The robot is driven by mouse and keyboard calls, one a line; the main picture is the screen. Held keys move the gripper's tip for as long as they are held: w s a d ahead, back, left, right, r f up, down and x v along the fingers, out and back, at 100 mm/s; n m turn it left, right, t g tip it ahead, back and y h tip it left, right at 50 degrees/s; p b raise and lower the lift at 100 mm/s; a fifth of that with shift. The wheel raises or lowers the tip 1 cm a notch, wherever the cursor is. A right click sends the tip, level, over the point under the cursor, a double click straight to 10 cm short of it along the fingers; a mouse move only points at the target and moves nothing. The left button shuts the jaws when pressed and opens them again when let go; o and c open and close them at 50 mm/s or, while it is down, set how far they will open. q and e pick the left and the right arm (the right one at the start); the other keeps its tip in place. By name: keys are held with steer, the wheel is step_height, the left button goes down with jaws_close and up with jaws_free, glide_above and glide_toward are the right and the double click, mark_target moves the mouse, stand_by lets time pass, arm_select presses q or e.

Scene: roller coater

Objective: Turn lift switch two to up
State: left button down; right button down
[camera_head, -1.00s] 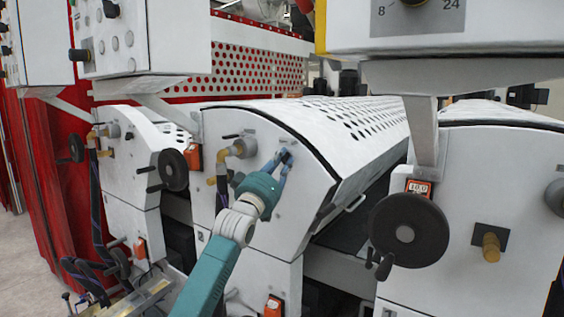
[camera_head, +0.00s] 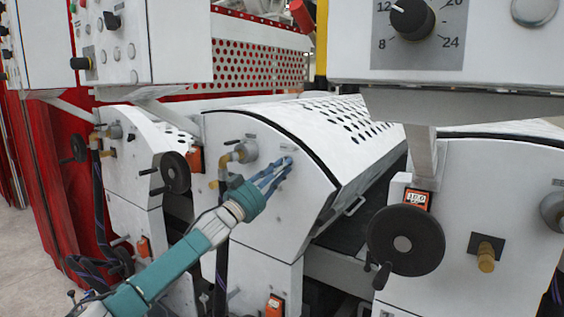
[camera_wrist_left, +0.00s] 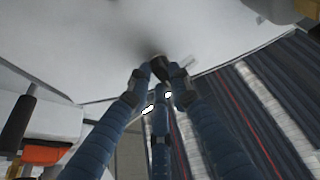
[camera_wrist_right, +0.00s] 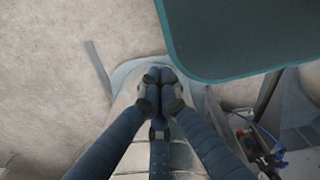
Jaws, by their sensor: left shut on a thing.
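My left gripper (camera_head: 284,166) reaches the white curved end panel (camera_head: 268,225) of the middle roller unit. Its blue fingertips are at the panel's upper part. In the left wrist view, my left gripper (camera_wrist_left: 156,75) is shut on a small dark switch knob (camera_wrist_left: 160,67) on the white panel. In the head view the fingers cover the knob. I cannot read its label or tell which way it is turned. My right gripper (camera_wrist_right: 160,76) shows only in the right wrist view. Its fingertips are together with nothing visible between them, over the pale floor.
A black handwheel (camera_head: 405,240) with a red counter (camera_head: 417,199) sticks out at the right. Another handwheel (camera_head: 175,172) is left of the middle unit. A dial box (camera_head: 440,45) hangs above right.

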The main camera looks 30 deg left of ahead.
arm_select(q)
steer(key=shift+a+m+g+h+p, duration=0.1)
steer(key=shift+m+g+h+p, duration=0.25)
steer(key=shift+m, duration=0.55)
steer(key=shift+a+m+g+h+p, duration=0.15)
steer(key=shift+m+h+p, duration=0.2)
steer(key=shift+m, duration=0.55)
steer(key=shift+d+m, duration=0.1)
steer(key=shift+m, duration=0.2)
steer(key=c, duration=1.6)
jaws_free()
steer(key=shift+o, duration=0.2)
steer(key=v, duration=1.2)
steer(key=shift+f, duration=0.1)
